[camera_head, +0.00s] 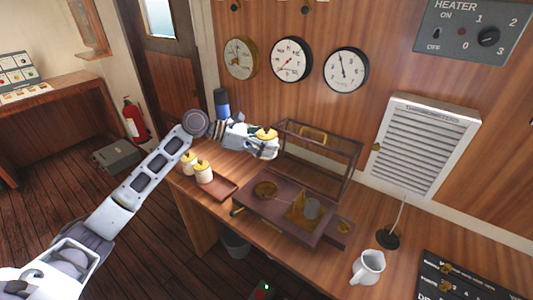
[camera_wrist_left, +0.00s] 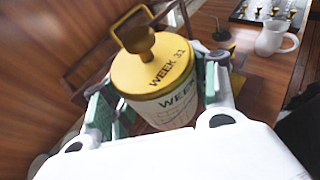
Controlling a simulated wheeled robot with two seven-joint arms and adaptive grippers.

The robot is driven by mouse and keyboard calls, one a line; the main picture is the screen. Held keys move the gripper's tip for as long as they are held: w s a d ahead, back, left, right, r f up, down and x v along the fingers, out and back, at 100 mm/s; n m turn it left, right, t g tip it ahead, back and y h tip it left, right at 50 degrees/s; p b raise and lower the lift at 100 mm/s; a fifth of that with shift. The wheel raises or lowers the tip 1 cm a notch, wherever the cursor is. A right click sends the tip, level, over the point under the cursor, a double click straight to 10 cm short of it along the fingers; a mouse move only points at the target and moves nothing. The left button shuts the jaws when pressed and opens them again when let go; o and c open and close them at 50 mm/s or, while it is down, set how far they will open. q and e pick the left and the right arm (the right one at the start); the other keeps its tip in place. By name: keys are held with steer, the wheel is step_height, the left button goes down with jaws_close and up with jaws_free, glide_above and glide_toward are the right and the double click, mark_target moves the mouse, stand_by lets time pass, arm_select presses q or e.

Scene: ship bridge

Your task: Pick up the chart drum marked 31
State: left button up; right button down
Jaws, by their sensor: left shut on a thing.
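The chart drum marked "WEEK 31" (camera_wrist_left: 165,90) is white with a yellow lid and brass knob. My left gripper (camera_wrist_left: 158,98) is shut around its sides, green pads on either side. In the head view the drum's yellow lid (camera_head: 266,133) shows at the end of my left gripper (camera_head: 264,145), beside the open-framed case and seemingly above the desk; the drum's lower part is hidden by the gripper. My right gripper is not in view.
A recording instrument on a dark base (camera_head: 265,207) sits mid-desk, with a glazed frame (camera_head: 345,158) standing behind it. A white mug (camera_head: 368,267), a dark round stand (camera_head: 388,239) and a black panel (camera_head: 470,285) lie to the right. Wall clocks hang above.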

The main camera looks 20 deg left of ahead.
arm_select(q)
steer(key=shift+r, duration=0.4)
stand_by(0.4)
